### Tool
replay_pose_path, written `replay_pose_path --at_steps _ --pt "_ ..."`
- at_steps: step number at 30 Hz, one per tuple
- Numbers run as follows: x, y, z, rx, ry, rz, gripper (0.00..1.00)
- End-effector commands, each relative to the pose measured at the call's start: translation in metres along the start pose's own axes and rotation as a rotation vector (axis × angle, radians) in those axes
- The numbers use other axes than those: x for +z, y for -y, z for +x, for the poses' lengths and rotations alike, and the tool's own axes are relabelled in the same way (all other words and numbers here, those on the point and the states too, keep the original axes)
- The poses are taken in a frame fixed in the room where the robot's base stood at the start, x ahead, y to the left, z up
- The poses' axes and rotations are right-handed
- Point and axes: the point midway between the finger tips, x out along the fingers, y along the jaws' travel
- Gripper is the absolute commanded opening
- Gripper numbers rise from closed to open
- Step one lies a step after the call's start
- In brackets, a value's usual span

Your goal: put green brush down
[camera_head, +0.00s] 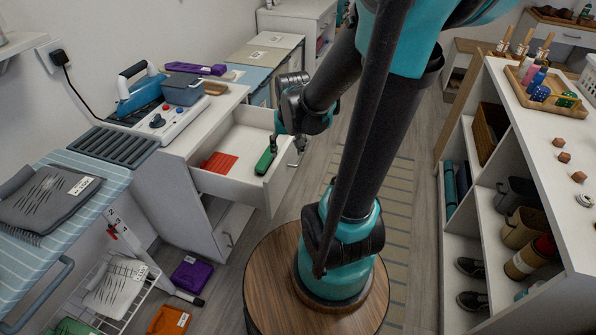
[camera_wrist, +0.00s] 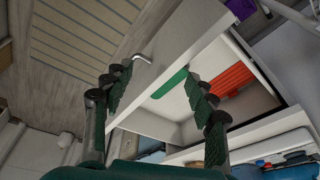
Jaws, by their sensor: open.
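The green brush (camera_head: 265,161) is in the open white drawer (camera_head: 230,188), close to its front panel. It also shows in the wrist view (camera_wrist: 170,83), where one end is hidden behind a fingertip. My gripper (camera_head: 289,134) is above the drawer's front edge. In the wrist view my gripper (camera_wrist: 158,88) has its fingers spread wide, with nothing held between them. The brush lies beyond the gap between the fingers, apart from them as far as I can tell.
A red slatted item (camera_head: 219,162) lies in the drawer, left of the brush. A stove-like unit (camera_head: 160,122) stands on the counter above. Shelving (camera_head: 500,225) with a tray (camera_head: 545,92) on top stands at the right. Floor between is mostly clear.

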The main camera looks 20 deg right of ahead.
Motion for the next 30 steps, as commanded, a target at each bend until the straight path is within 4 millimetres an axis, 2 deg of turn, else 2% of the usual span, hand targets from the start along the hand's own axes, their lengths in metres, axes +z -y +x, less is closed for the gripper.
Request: replay_pose_path --at_steps 1,3,6,10,15,30 --pt "0.018 -0.005 -0.004 -0.002 -0.016 -0.027 0.57" --pt "0.037 -0.010 -0.006 -0.004 -0.040 -0.067 0.57" --pt "0.060 -0.016 -0.008 -0.005 -0.069 -0.115 0.57" --pt "0.079 -0.021 -0.007 -0.005 -0.094 -0.158 0.57" --pt "0.087 -0.023 -0.006 -0.004 -0.105 -0.178 0.57" --pt "0.086 -0.023 -0.006 -0.004 -0.105 -0.178 0.57"
